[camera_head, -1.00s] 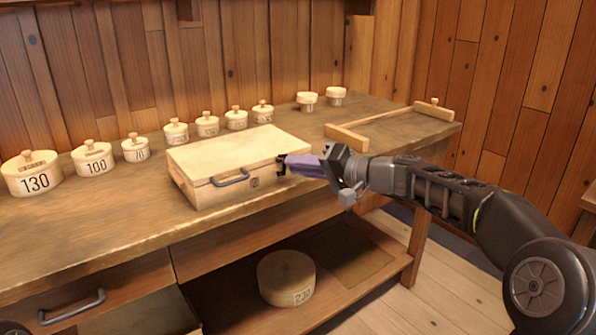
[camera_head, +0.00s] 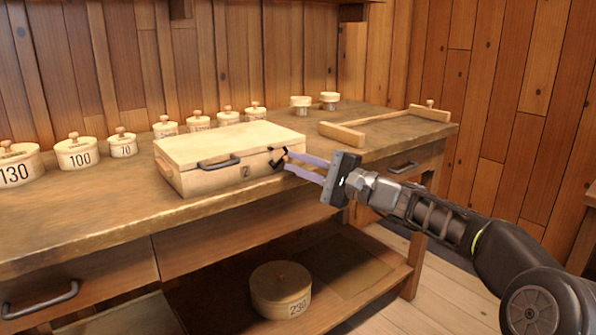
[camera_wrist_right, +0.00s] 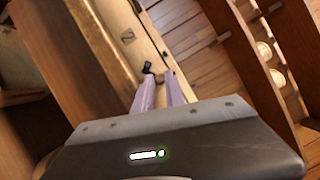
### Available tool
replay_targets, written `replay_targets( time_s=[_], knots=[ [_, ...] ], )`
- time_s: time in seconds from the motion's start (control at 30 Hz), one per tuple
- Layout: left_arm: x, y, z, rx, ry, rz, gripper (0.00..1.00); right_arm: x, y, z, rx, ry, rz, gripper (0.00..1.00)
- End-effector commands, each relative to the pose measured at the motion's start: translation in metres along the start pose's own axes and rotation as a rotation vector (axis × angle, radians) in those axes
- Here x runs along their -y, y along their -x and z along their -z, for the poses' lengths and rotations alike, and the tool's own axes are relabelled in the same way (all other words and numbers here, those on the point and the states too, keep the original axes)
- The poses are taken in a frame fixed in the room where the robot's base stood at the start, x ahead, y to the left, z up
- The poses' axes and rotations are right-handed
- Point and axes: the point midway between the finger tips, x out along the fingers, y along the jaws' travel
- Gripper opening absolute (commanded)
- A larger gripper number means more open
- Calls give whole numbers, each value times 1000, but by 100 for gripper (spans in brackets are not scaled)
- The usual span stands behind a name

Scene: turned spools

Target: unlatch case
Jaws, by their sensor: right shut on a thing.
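My left gripper is out of view.
Several lidded round boxes (camera_head: 76,153) line the back of the bench (camera_head: 90,218). Two small spools (camera_head: 301,104) and a wooden frame (camera_head: 385,123) lie right of the case. A round box (camera_head: 281,288) sits on the lower shelf.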

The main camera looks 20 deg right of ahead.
Motion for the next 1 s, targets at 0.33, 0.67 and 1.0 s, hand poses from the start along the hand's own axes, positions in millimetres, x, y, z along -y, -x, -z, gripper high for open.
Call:
replay_targets(
  time_s=[0.33, 0.67, 1.0],
  knots=[
    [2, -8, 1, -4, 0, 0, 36, -2, 0, 1, -1, -56, 23, 0],
    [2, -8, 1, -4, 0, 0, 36, -2, 0, 1, -2, -55, 23, 19],
    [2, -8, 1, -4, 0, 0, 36, -2, 0, 1, -1, -55, 22, 37]
  ],
)
